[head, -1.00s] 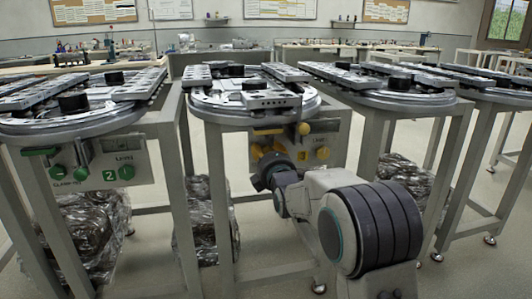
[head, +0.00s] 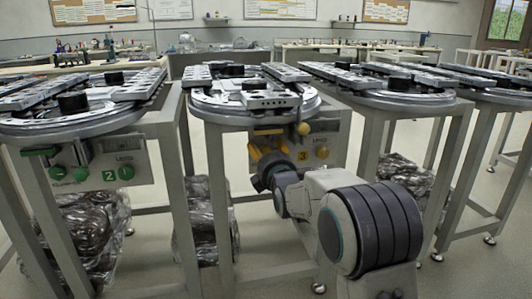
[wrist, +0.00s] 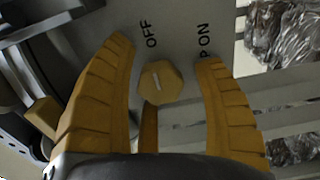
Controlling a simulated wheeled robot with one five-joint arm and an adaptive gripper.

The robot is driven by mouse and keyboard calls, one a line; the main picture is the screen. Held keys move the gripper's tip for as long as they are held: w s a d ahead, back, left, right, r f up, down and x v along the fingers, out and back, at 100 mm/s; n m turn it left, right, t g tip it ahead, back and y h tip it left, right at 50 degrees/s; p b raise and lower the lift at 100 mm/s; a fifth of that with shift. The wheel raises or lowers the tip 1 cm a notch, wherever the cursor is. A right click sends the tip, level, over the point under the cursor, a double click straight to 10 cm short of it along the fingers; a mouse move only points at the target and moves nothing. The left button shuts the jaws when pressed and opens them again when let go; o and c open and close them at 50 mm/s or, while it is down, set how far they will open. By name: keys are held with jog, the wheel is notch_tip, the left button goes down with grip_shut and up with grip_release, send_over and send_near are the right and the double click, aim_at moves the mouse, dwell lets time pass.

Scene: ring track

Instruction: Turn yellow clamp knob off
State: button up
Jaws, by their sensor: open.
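The yellow clamp knob (wrist: 160,83) is a hexagonal knob on the grey panel in the wrist view. A pale line crosses its face, and the words OFF and ON are printed above it. My gripper (wrist: 166,58) has two yellow ribbed fingers, open, one on each side of the knob with gaps between. In the head view my gripper (head: 261,152) is at the left part of the station 3 panel (head: 340,140) and hides the clamp knob there.
A yellow level knob (head: 322,153) and a yellow part (head: 303,129) lie right of my gripper. Station 2's green-knobbed panel (head: 100,160) is at left. The ring track (head: 225,110) is above, and table legs flank my arm.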

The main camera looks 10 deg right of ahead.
jog(key=shift+s, duration=0.1)
jog(key=s, duration=1.1)
jog(key=shift+s, duration=0.4)
jog(key=shift+r, duration=0.1)
jog(key=s+r+m+g+p, duration=0.7)
jog(key=s+r+p, duration=0.6)
jog(key=p, duration=0.8)
jog(key=s+r+m+g+p, duration=0.7)
jog(key=s+r+m+p, duration=0.4)
jog(key=s+p, duration=0.9)
notch_tip(320, 180, up, 2)
jog(key=shift+s+r+g+p, duration=0.2)
jog(key=shift+r+g+p, duration=0.1)
jog(key=shift+p, duration=0.35)
